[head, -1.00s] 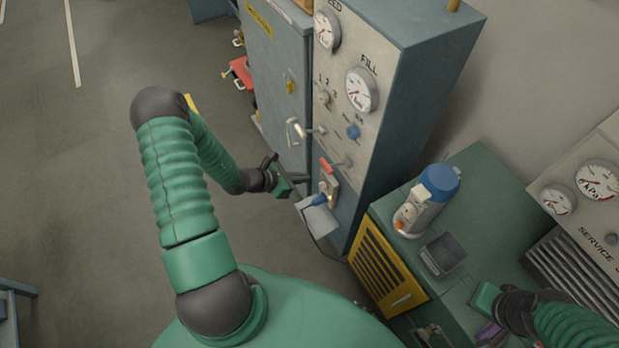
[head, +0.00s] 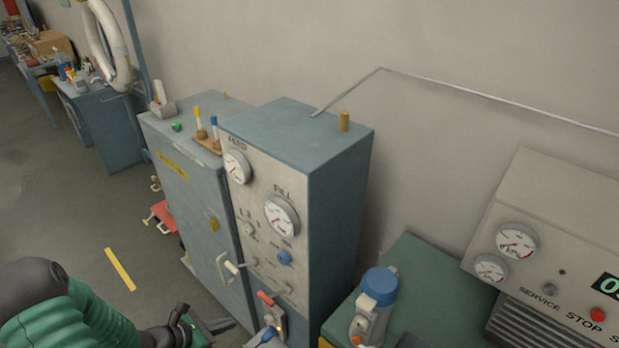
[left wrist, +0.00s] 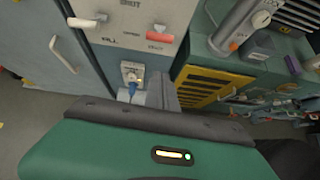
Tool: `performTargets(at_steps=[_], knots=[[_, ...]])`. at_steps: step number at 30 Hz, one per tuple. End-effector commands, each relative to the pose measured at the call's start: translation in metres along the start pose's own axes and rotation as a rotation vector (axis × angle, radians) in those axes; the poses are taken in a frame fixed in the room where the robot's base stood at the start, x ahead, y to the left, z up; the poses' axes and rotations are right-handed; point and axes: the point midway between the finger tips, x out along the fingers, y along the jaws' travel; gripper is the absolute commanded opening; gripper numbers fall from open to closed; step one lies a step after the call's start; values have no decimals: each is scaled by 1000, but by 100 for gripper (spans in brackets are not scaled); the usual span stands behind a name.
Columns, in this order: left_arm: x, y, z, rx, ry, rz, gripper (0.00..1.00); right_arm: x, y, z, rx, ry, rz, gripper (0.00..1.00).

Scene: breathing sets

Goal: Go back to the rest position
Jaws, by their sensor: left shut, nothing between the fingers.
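My left gripper (head: 222,326) is low in the head view, in front of the lower part of the fill panel. It is shut and empty. In the left wrist view its green housing fills the bottom, and its grey fingers (left wrist: 162,92) point at the panel's lower part. A socket with a blue plug (left wrist: 132,86) is just beyond and left of the fingers. In the head view the blue plug (head: 264,337) is at the bottom edge, right of the gripper. My right gripper is out of view.
The tall blue cabinet (head: 185,190) has a white handle (head: 224,266) near my left gripper. A red lever (head: 266,298) sticks out of the gauge panel. A blue-capped bottle (head: 376,300) stands on the green bench (head: 425,265). Floor on the left is open, with a yellow strip (head: 120,269).

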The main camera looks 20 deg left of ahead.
Motion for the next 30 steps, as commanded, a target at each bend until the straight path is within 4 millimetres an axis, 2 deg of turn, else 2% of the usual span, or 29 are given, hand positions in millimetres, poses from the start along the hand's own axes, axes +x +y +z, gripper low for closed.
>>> performTargets(at_steps=[2,5,6,8,9,12,16,18,20,30], knots=[[10,-29,10,167,38,-111,0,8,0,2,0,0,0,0],[14,-94,18,593,137,-361,0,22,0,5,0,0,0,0],[11,-118,17,806,183,-469,0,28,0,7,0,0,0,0],[2,-145,14,1142,243,-616,0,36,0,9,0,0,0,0],[-4,-156,12,1368,277,-699,0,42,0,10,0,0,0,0],[-14,-167,20,1896,327,-836,0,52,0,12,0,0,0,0],[-17,-171,42,2379,335,-892,0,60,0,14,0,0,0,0],[-17,-172,51,2515,330,-895,0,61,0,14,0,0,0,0],[-18,-172,55,2569,327,-896,0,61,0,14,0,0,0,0],[-17,-173,56,2577,328,-900,0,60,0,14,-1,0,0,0]])
